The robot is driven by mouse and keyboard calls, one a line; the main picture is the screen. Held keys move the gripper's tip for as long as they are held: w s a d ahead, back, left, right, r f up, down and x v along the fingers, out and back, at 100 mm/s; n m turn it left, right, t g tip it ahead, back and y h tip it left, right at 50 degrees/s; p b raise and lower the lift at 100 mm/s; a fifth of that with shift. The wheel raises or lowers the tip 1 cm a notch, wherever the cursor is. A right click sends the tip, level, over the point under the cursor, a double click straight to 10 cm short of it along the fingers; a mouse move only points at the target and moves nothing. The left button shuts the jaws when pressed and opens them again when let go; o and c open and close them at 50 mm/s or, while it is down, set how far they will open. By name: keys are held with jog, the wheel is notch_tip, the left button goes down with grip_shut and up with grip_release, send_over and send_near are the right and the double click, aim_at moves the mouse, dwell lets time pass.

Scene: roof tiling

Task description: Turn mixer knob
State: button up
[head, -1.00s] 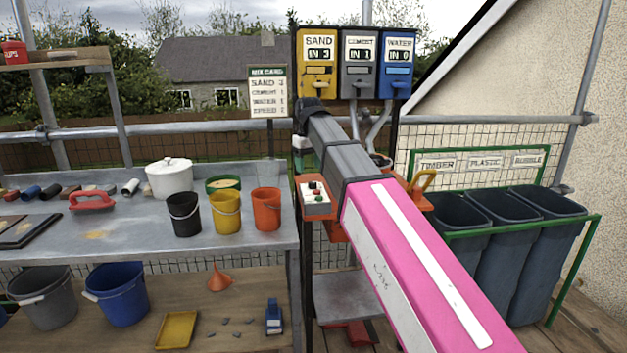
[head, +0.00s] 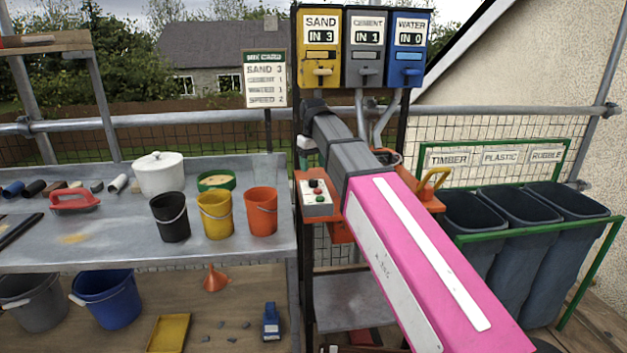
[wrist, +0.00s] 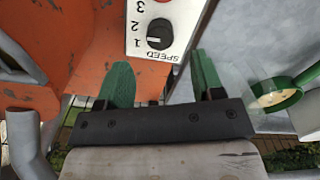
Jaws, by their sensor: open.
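The black mixer speed knob (wrist: 160,33) sits on a white panel (wrist: 172,12) in the wrist view, with 1, 2 and 3 beside it and SPEED printed below. Its white mark appears to point toward 1. My gripper (wrist: 162,74) has two green fingers, open and empty, spread below the knob in the picture and apart from it. In the head view the control box (head: 320,204) is on the orange mixer (head: 341,232), just left of my pink arm. My fingers are mostly hidden there.
A mix card (head: 265,80) reads SAND 3 and SPEED 2. Dispensers behind read sand (head: 320,45) IN 3, cement (head: 363,45) IN 1, water (head: 409,45) IN 0. Black (head: 169,218), yellow (head: 215,215) and orange (head: 261,213) buckets stand on the left bench. Bins (head: 515,222) stand right.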

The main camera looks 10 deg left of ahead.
aim_at(313, 180)
jog(key=shift+f, duration=3)
jog(key=shift+c, duration=0.2)
jog(key=c, duration=0.9)
